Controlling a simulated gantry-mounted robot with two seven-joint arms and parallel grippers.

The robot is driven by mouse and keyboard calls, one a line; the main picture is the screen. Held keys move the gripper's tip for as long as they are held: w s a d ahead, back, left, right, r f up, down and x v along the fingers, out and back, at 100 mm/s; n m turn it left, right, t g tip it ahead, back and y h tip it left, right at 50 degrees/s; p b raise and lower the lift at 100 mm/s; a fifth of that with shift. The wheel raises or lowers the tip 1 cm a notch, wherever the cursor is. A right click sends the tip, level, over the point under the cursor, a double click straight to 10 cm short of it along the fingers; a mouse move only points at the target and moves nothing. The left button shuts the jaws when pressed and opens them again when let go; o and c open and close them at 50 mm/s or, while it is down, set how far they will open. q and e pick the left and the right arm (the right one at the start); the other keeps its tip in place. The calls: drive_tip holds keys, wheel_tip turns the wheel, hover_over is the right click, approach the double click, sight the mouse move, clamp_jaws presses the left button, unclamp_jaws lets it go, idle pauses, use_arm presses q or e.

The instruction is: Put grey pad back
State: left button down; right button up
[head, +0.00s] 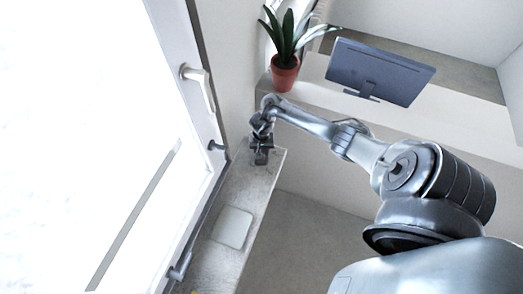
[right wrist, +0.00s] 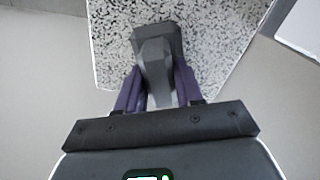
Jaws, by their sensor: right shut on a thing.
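A dark grey piece (right wrist: 155,45), which I take to be the grey pad, has a wide block end and a tapering raised middle. In the right wrist view it sits between the two purple fingers of my right gripper (right wrist: 158,82), which is shut on it. In the head view my right gripper (head: 261,152) is at the far end of the speckled ledge (head: 255,190). The pad is small and dark there, hard to tell from the gripper. Whether it touches the ledge is unclear. My left gripper is not in view.
A pale flat square (head: 233,227) lies on the ledge nearer the camera. A window frame with a handle (head: 198,85) runs along the ledge's left. A potted plant (head: 285,72) and a monitor (head: 378,72) stand on a white surface behind. Open floor lies right of the ledge.

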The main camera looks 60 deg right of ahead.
drive_tip(key=o, duration=0.9)
drive_tip(key=shift+o, duration=0.2)
drive_tip(key=shift+r, duration=0.45)
wheel_tip(320, 180, up, 11)
drive_tip(key=p, duration=0.6)
